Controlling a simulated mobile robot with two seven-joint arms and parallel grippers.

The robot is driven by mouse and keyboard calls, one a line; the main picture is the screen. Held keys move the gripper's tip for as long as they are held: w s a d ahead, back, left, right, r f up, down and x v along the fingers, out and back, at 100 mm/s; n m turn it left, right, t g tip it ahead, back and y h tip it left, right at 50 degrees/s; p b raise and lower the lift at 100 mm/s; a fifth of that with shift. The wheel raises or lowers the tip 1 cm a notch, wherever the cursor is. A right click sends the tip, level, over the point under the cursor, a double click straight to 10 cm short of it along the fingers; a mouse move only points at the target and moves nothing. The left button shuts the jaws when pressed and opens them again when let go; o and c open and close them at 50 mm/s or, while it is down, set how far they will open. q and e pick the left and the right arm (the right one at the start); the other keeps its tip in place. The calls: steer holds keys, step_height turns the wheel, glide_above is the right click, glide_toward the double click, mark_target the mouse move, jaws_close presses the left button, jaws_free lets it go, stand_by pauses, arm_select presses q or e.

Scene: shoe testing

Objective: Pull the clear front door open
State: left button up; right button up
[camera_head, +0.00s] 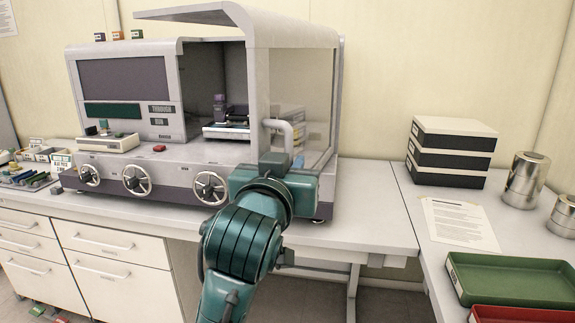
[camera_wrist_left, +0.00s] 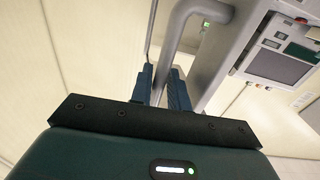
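The clear front door (camera_head: 300,85) is a transparent panel with a grey frame and a curved top. It stands swung out at the right of the machine's chamber (camera_head: 212,75), which is exposed. Its grey bent door handle (camera_head: 289,132) also shows in the left wrist view (camera_wrist_left: 178,38). My left gripper (camera_head: 280,156) is at the handle's lower part. In the left wrist view the two dark fingers (camera_wrist_left: 161,85) are on either side of the bar and look closed on it; the fingertips' exact contact is partly hidden. My right gripper is not in view.
The machine's base carries several hand wheels (camera_head: 137,180) along its front. A small device (camera_head: 222,108) stands inside the chamber. Stacked boxes (camera_head: 450,150), metal canisters (camera_head: 525,180) and a green tray (camera_head: 510,280) are on the right counter. The counter (camera_head: 370,200) right of the machine is clear.

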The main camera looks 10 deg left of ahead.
arm_select(q)
steer(key=shift+s, duration=0.2)
steer(key=s+b, duration=0.1)
steer(key=s, duration=0.6)
steer(key=shift+a, duration=0.3)
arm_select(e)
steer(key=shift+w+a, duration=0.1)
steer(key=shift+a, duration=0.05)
